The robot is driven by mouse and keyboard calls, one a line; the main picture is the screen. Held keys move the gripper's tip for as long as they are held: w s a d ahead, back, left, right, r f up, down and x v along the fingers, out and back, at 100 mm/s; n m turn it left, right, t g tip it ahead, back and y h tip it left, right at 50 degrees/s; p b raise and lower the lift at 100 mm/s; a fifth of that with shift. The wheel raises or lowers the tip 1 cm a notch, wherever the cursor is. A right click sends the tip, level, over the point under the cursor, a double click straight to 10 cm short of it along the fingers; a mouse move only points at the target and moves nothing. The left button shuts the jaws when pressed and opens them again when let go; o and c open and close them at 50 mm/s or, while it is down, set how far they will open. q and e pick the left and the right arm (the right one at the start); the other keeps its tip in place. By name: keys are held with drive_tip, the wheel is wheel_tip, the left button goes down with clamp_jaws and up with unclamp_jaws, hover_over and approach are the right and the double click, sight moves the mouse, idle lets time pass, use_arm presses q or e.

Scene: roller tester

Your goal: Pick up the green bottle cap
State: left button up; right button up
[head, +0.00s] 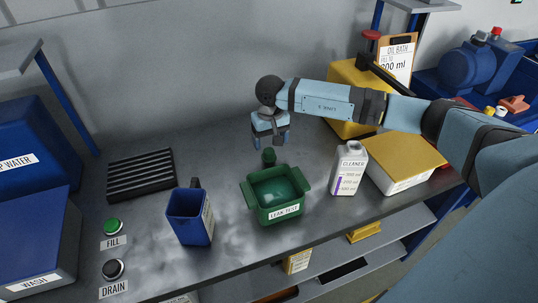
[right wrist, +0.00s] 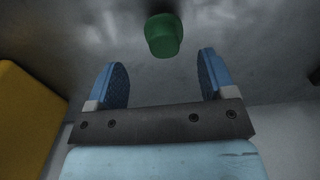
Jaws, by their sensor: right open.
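The green bottle cap (head: 269,156) is a small dark green piece behind the green leak test tub (head: 246,194) in the head view. In the right wrist view the cap (right wrist: 164,36) lies beyond the fingertips, roughly centred between the two fingers. My right gripper (head: 271,143) points down just above and behind the cap. In the right wrist view the gripper (right wrist: 160,68) is open, with nothing between its blue fingers. A gap shows between the fingers and the cap. My left gripper is not in view.
A white cleaner bottle (head: 347,170) and a yellow-topped box (head: 404,160) stand right of the tub. A blue jug (head: 188,220) stands left of it. A black slatted rack (head: 140,174) lies farther left. A yellow box (head: 350,97) stands behind my right arm.

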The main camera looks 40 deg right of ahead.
sight(269, 150)
drive_tip(key=f, duration=0.5)
drive_tip(key=shift+s+a+f, duration=0.15)
drive_tip(key=shift+a+f, duration=0.05)
drive_tip(key=shift+a, duration=0.1)
drive_tip(key=c, duration=1)
drive_tip(key=shift+r, duration=0.15)
wheel_tip(269, 150, up, 20)
drive_tip(key=shift+f, duration=0.1)
